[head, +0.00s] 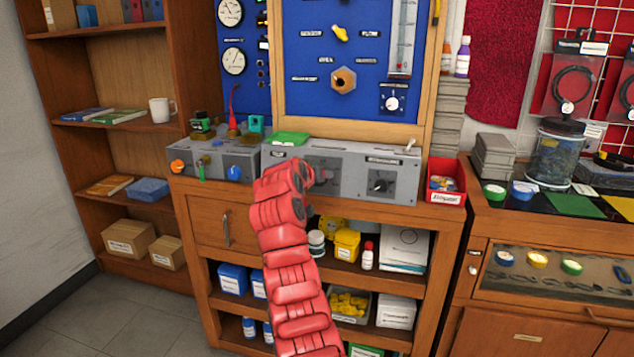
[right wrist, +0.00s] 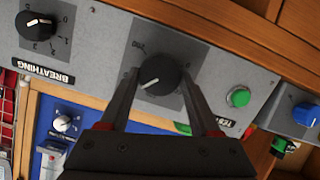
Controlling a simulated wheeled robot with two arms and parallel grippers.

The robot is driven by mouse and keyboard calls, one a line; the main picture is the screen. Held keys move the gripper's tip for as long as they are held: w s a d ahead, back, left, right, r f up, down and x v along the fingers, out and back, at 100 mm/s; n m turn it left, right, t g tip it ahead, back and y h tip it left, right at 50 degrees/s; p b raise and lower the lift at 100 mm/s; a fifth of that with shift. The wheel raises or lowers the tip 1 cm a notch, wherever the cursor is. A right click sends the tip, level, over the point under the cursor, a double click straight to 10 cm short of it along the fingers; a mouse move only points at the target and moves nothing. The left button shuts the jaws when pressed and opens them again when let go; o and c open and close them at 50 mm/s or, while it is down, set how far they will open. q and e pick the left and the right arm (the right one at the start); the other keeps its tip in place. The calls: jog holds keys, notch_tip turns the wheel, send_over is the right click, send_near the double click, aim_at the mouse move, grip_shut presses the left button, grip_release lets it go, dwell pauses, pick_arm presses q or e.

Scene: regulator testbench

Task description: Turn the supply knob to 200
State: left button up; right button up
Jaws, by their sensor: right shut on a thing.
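The supply knob (right wrist: 160,72) is a round black knob on a grey square plate in the right wrist view. Its white pointer line points to the lower left in that view. A small dial mark that seems to read 200 is at the plate's upper left. My right gripper (right wrist: 160,76) is shut on the knob, one finger on each side. In the head view my red right arm (head: 285,240) reaches up to the grey control box (head: 405,190) and mostly hides the knob. My left gripper is not in view.
The breathing knob (right wrist: 35,26) sits beside the supply plate; it also shows in the head view (head: 380,184). A green button (right wrist: 238,97) is on the other side. A grey box with colored fittings (head: 215,162) stands left, a red bin (head: 447,196) right.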

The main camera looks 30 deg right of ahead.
jog(key=m, duration=0.1)
jog(key=m+b, duration=0.2)
jog(key=shift+s+f+t+y, duration=0.1)
jog(key=shift+f+t+y, duration=0.2)
jog(key=shift+t, duration=0.1)
jog(key=m+t+b, duration=0.1)
jog(key=m+b, duration=0.2)
jog(key=m, duration=0.1)
jog(key=shift+s+d+y+b, duration=0.1)
jog(key=shift+d+y+b, duration=0.05)
jog(key=shift+y+b, duration=0.2)
jog(key=shift+s+m+t+b, duration=0.1)
jog(key=shift+m+t+b, duration=0.3)
jog(key=shift+m+b, duration=1.15)
jog(key=shift+m+t+b, duration=0.4)
jog(key=shift+m+b, duration=1.05)
jog(key=shift+m, duration=0.2)
jog(key=o, duration=1.4)
jog(key=shift+r, duration=0.1)
